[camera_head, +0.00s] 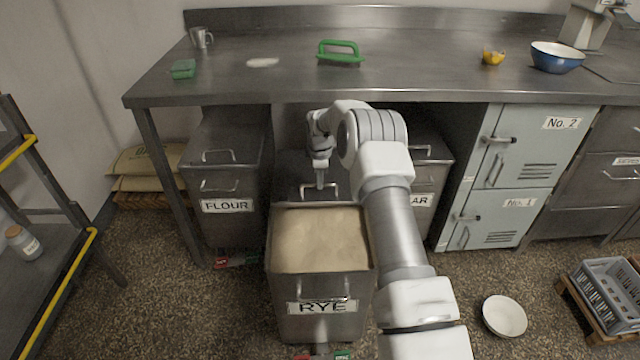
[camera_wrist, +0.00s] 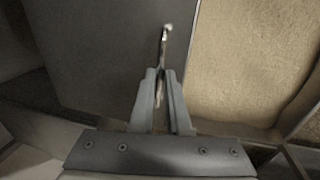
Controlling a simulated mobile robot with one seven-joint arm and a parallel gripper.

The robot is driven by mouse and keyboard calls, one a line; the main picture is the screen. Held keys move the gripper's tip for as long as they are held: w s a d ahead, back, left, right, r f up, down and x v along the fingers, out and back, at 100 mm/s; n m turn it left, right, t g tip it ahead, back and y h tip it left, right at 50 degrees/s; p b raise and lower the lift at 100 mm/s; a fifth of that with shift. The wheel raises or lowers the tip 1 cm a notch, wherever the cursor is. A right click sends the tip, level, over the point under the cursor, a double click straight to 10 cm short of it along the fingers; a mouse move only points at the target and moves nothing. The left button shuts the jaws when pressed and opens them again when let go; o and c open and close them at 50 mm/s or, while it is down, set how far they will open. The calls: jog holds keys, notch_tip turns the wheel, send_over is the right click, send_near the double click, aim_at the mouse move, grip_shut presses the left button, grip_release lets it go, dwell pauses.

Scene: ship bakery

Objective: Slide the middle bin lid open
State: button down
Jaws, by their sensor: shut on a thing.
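The middle bin (camera_head: 322,318), labelled RYE, stands forward of the bins beside it. Its front part is uncovered and shows pale brown flour (camera_head: 320,240). The grey lid (camera_head: 292,168) lies behind the flour, partly under the worktop, with a metal handle. My gripper (camera_head: 320,183) points down at the lid's handle. In the wrist view my gripper (camera_wrist: 162,95) is shut on the lid handle (camera_wrist: 164,48), which is seen nearly end-on. The lid also shows in the wrist view (camera_wrist: 100,50), with the flour to its right. My arm hides part of the bin's right side.
The FLOUR bin (camera_head: 225,207) stands to the left, and a bin ending in AR (camera_head: 428,180) to the right, partly behind my arm. The worktop (camera_head: 270,80) overhangs the lid. A white bowl (camera_head: 504,316) lies on the floor at right.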

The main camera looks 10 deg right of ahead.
jog(key=shift+w, duration=0.1)
jog(key=c, duration=0.9)
grip_release()
jog(key=s+r+p, duration=0.1)
jog(key=r, duration=0.4)
jog(key=s+r+p, duration=0.1)
jog(key=r, duration=0.5)
jog(key=s+r+p, duration=0.1)
jog(key=r+p, duration=0.1)
jog(key=r, duration=0.4)
jog(key=shift+s+a, duration=0.2)
jog(key=shift+a, duration=0.1)
jog(key=shift+r, duration=0.1)
